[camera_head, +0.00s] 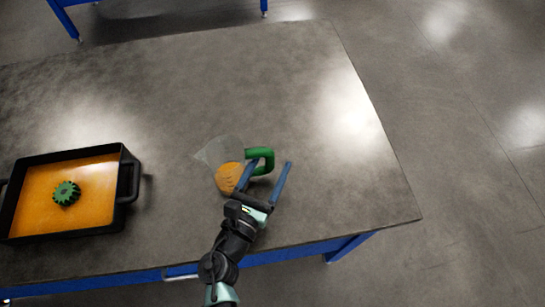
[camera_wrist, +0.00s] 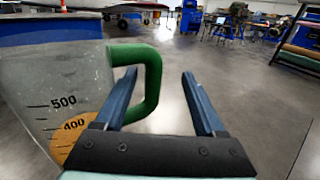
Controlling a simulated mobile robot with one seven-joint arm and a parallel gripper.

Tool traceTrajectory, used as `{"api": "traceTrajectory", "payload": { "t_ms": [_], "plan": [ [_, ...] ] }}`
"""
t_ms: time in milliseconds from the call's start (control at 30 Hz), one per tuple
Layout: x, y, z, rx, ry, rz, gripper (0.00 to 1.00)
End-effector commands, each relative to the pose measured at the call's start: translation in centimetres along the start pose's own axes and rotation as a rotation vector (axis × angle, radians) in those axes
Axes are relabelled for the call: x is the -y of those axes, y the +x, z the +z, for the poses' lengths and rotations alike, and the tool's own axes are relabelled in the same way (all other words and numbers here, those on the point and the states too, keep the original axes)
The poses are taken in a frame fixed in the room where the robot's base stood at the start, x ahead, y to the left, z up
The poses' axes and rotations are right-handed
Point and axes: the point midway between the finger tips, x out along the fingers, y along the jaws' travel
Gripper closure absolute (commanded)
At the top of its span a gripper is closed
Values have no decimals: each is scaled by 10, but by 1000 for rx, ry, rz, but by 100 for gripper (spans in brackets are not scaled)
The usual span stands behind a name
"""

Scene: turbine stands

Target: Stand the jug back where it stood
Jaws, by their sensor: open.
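The clear jug (camera_head: 215,152) with a green handle (camera_head: 262,153) and some orange content low inside appears upright on the grey table, near its front edge. In the wrist view the jug (camera_wrist: 55,90) fills the left side, with 400 and 500 marks on its wall. Its green handle (camera_wrist: 153,80) shows between the two blue fingers of my gripper (camera_wrist: 160,73). My gripper (camera_head: 279,162) is open at the handle, with the left finger seeming to pass through the handle's opening. I cannot tell whether a finger touches the handle. The jug's base is hidden in the wrist view.
A black tray (camera_head: 129,175) with side handles stands at left, with an orange inside and a green gear (camera_head: 66,193) in it. The grey table (camera_head: 300,90) is clear behind and right of the jug. Another blue-legged table stands beyond.

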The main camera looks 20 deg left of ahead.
Motion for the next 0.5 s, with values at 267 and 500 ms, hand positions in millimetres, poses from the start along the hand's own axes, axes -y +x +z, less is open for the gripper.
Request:
{"api": "traceTrajectory", "payload": {
  "t_ms": [267,500],
  "plan": [
    [0,-23,0,-1,0,0,29],
    [0,-41,0,0,-1,0,29]
  ]
}}
